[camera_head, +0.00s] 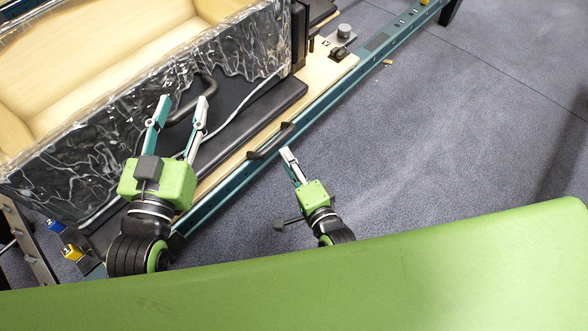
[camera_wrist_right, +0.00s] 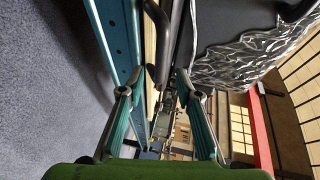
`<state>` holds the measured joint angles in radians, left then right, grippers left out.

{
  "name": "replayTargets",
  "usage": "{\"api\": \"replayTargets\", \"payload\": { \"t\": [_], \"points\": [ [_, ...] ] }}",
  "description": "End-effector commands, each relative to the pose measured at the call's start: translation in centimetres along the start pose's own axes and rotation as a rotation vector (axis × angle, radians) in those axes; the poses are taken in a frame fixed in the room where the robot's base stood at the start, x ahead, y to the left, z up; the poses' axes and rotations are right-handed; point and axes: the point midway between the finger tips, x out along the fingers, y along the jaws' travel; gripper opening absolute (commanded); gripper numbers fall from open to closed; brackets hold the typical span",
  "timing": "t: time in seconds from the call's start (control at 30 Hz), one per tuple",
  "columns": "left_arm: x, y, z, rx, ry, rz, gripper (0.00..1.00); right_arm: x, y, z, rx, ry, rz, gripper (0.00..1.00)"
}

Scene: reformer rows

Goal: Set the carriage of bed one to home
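The dark padded carriage (camera_head: 262,110) of the near bed lies along a teal rail (camera_head: 335,88). A black handle (camera_head: 270,141) stands on its near side. It also shows in the right wrist view (camera_wrist_right: 158,42). My right gripper (camera_head: 287,152) is just beside this handle, seen nearly edge-on in the head view. In the right wrist view its fingers (camera_wrist_right: 157,78) are spread, with the handle between them in the picture; contact cannot be told. My left gripper (camera_head: 183,101) is open, by a second black handle (camera_head: 208,84) at the wrapped box.
A large box (camera_head: 150,75) in crinkled clear and dark wrapping, tan inside, fills the upper left. Yellow tag 1 (camera_head: 72,252) and blue tag 2 (camera_head: 55,225) are at the lower left. A grey knob (camera_head: 344,31) is on the wooden frame. Open carpet (camera_head: 450,130) lies right.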

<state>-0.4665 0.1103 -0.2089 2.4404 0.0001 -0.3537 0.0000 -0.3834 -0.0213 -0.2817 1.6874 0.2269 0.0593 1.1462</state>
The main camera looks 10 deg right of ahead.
Motion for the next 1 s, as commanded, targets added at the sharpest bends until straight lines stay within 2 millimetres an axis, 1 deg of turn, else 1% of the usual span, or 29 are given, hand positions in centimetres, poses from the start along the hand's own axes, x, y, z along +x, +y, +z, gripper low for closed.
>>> {"api": "replayTargets", "payload": {
  "t": [0.03, 0.1, 0.2, 0.3, 1.0],
  "points": [
    [0.0, 0.0, 0.0, 0.0, 0.0, 0.0, 0.4, -1.0, 0.1, 0.1, 0.002, -0.001, 0.002, 0.32],
    [0.0, 0.0, 0.0, 0.0, 0.0, 0.0, 0.4, -1.9, 0.1, 0.1, 0.001, -0.001, 0.001, 0.32],
    [0.0, 0.0, 0.0, 0.0, 0.0, 0.0, 0.4, -2.9, 0.0, 0.1, 0.0, -0.001, 0.0, 0.32],
    [0.0, 0.0, 0.0, 0.0, 0.0, 0.0, 0.4, -3.4, 0.0, 0.1, 0.0, -0.001, 0.0, 0.32],
    [0.0, 0.0, 0.0, -0.001, 0.0, 0.0, 0.4, -3.4, 0.0, 0.1, 0.001, -0.001, 0.001, 0.32]
  ]
}}
